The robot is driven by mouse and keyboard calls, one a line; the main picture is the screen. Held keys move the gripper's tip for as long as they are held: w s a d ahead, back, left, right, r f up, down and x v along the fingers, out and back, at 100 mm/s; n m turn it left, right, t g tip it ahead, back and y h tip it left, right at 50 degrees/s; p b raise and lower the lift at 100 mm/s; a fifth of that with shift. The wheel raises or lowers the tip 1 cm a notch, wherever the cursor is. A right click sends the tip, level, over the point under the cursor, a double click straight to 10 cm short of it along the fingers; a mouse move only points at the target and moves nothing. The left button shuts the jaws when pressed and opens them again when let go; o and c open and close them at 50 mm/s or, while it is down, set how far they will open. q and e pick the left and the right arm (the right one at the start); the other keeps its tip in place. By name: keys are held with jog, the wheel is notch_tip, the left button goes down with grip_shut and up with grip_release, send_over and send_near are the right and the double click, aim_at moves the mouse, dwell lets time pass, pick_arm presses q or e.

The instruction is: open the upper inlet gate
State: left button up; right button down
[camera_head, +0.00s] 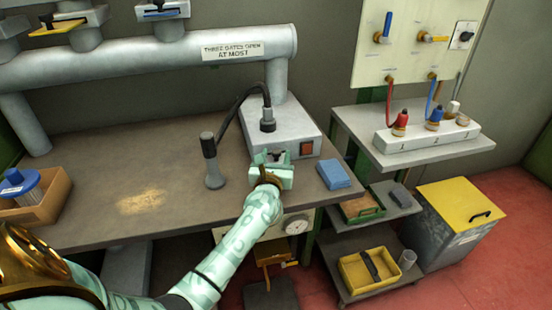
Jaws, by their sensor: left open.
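Two gate-like fittings show on the grey duct at the top left, one with a yellow lever (58,27) and one with a blue lever (160,7), cut by the top edge. No readable label tells which gate is the upper inlet gate. My left gripper (270,158) is open in front of the grey machine box (262,128), over the bench's right part. I see nothing held in its jaws; whether it touches the box is unclear. Below the bench, a small fitting with a yellow handle (274,262) is partly hidden. My right gripper is not in view.
A sign on the duct (232,50) reads "THREE GATES OPEN AT MOST". A hose nozzle (211,160) stands left of my gripper, a blue block (333,174) lies right. A wooden tray (48,197) is at the left. The bench's middle (120,160) is mostly clear.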

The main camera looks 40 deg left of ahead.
pick_arm(q)
grip_shut()
jog(key=s+d, duration=0.2)
jog(key=s+d+p, duration=0.1)
jog(key=d, duration=0.1)
jog(key=shift+s+d, duration=0.2)
jog(key=shift+s, duration=0.2)
grip_release()
jog(key=p+v, duration=0.1)
jog(key=v, duration=1.5)
